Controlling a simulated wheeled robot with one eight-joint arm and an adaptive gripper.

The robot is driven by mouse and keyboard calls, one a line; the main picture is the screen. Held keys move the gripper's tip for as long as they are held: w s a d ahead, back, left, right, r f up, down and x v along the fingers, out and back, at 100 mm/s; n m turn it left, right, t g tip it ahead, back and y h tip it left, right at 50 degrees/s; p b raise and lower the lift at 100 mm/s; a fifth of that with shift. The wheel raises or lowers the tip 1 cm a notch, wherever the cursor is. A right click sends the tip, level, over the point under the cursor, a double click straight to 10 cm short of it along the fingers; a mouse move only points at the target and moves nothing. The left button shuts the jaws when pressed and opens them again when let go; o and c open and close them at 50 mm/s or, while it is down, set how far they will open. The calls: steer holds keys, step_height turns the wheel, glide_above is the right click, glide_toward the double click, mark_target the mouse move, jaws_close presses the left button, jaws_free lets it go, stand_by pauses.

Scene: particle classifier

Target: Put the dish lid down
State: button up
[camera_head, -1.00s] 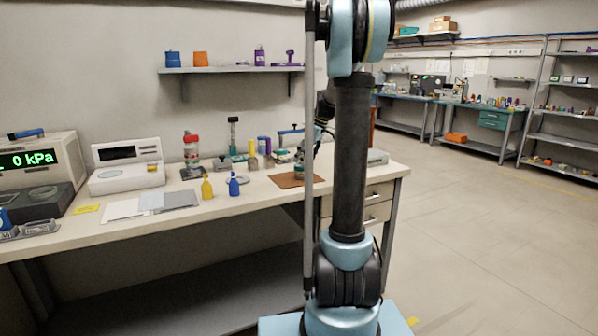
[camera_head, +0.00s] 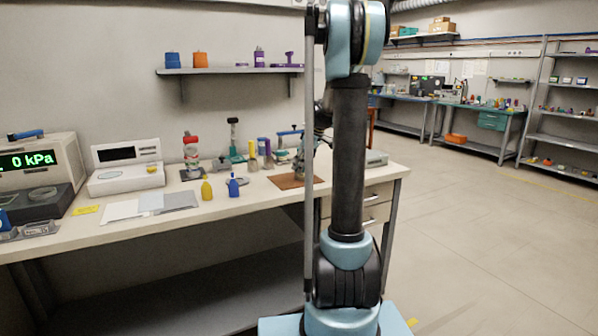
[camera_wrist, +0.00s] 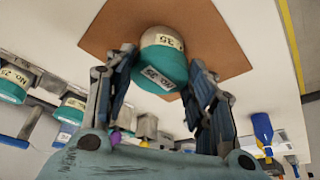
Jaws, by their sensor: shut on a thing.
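My gripper (camera_wrist: 163,68) has its two fingers on either side of a teal lid (camera_wrist: 161,68) and is shut on it. The lid carries a white label reading 35. A pale round dish (camera_wrist: 160,36), also with a 35 label, shows directly beyond the lid over a brown mat (camera_wrist: 222,42). I cannot tell whether lid and dish touch. In the head view the brown mat (camera_head: 284,182) lies on the bench, and my gripper (camera_head: 301,166) is above it, partly hidden by my arm.
More teal and white labelled containers (camera_wrist: 14,85) stand at the left in the wrist view. In the head view, a blue bottle (camera_head: 233,188) and a yellow bottle (camera_head: 206,190) stand left of the mat. The bench (camera_head: 150,225) has bare room along its front edge.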

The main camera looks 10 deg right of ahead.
steer(key=shift+r, duration=0.5)
steer(key=v, duration=0.2)
steer(key=shift+s+d+r, duration=0.1)
steer(key=shift+r, duration=0.25)
steer(key=s+d, duration=1.1)
steer(key=d, duration=0.2)
steer(key=r+n+g+y, duration=0.1)
steer(key=r+n+g, duration=0.15)
steer(key=n, duration=0.65)
glide_above(267, 189)
steer(key=d, duration=0.1)
steer(key=shift+g, duration=0.45)
steer(key=shift+w+d+f, duration=0.1)
steer(key=shift+f, duration=2.35)
steer(key=shift+w+f, duration=0.1)
steer(key=shift+f, duration=2.4)
steer(key=shift+f, duration=0.15)
